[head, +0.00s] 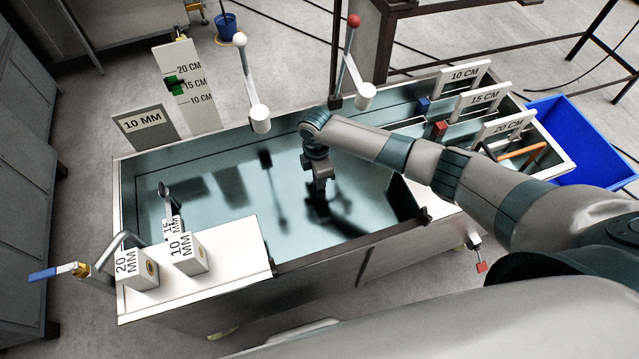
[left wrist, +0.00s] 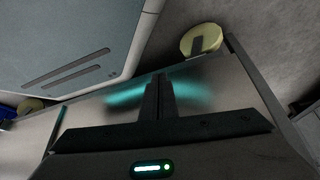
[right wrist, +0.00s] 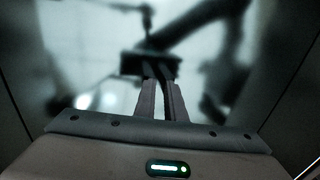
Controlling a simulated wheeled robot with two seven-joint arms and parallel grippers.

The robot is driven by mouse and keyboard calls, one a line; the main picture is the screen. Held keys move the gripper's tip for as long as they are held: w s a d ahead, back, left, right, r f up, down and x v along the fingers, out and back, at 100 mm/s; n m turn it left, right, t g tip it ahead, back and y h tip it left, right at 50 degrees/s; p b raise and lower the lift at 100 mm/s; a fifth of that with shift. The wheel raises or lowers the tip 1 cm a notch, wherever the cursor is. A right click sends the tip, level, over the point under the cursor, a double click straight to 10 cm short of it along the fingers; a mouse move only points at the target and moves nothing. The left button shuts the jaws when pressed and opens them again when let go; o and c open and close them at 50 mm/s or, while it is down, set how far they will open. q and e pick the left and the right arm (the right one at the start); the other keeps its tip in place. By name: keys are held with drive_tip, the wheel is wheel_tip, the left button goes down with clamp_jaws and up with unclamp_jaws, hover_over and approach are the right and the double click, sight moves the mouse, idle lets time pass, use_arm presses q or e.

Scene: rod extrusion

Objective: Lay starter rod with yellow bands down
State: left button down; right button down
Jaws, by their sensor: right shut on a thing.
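My right gripper (head: 320,205) points down into the open grey-blue tank (head: 232,176), near its middle. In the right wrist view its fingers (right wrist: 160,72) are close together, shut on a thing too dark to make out. I cannot pick out yellow bands in any view. My left gripper (left wrist: 158,82) shows only in the left wrist view, with its fingers together and nothing seen between them. An orange rod (head: 522,151) lies in the bay at the 20 CM sign (head: 508,129); no bands can be told on it.
10 CM (head: 465,76) and 15 CM (head: 484,98) signs stand over other bays. Levers with white (head: 239,40) and red (head: 354,20) knobs rise at the tank's back. White blocks marked 20 MM (head: 137,270) and 10 MM (head: 188,254) stand front left. A blue bin (head: 585,140) is at right.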

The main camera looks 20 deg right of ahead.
drive_tip(key=c, duration=1.7)
unclamp_jaws()
drive_tip(key=shift+c, duration=0.2)
